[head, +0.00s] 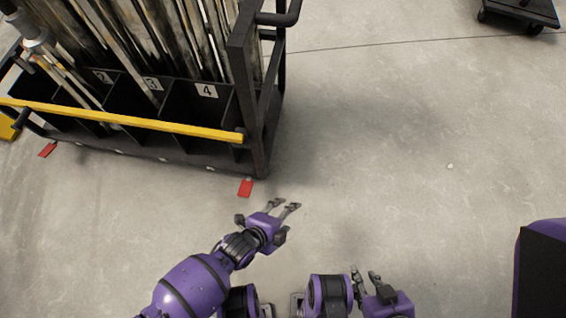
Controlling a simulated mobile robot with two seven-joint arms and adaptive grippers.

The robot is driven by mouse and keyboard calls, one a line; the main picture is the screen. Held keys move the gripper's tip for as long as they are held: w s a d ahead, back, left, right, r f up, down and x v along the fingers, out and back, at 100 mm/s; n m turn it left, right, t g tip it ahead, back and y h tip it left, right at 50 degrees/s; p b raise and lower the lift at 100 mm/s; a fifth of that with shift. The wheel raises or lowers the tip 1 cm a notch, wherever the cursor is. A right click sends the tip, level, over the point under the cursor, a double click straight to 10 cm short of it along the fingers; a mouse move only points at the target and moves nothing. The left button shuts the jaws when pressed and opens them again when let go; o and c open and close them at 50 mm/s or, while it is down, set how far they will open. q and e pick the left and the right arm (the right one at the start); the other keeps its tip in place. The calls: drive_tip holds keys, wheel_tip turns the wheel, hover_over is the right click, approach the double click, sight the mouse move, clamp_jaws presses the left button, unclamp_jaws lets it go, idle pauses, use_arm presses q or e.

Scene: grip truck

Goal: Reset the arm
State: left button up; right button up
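My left arm reaches in from the lower left. Its gripper (285,204) is over bare floor, just right of and below the cart's near right corner. Its two fingers are apart with nothing between them. My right gripper (364,272) is low in the picture, right of the left one, with its fingers pointing up. Its fingertips are apart and nothing shows between them. Neither gripper touches the cart.
A dark metal cart (188,158) with numbered compartments holding long poles stands at upper left. A yellow bar (130,120) crosses its front. Red tags (246,188) lie by its base. A dark dolly (522,12) is at upper right. Concrete floor (420,150) between is clear.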

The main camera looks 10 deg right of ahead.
use_arm(q)
drive_tip(key=shift+s+d+r+m+t, duration=0.2)
drive_tip(key=shift+r+m+t, duration=0.1)
drive_tip(key=shift+r+m, duration=0.1)
drive_tip(key=shift+s+a, duration=0.1)
drive_tip(key=shift+a, duration=0.05)
idle(0.4)
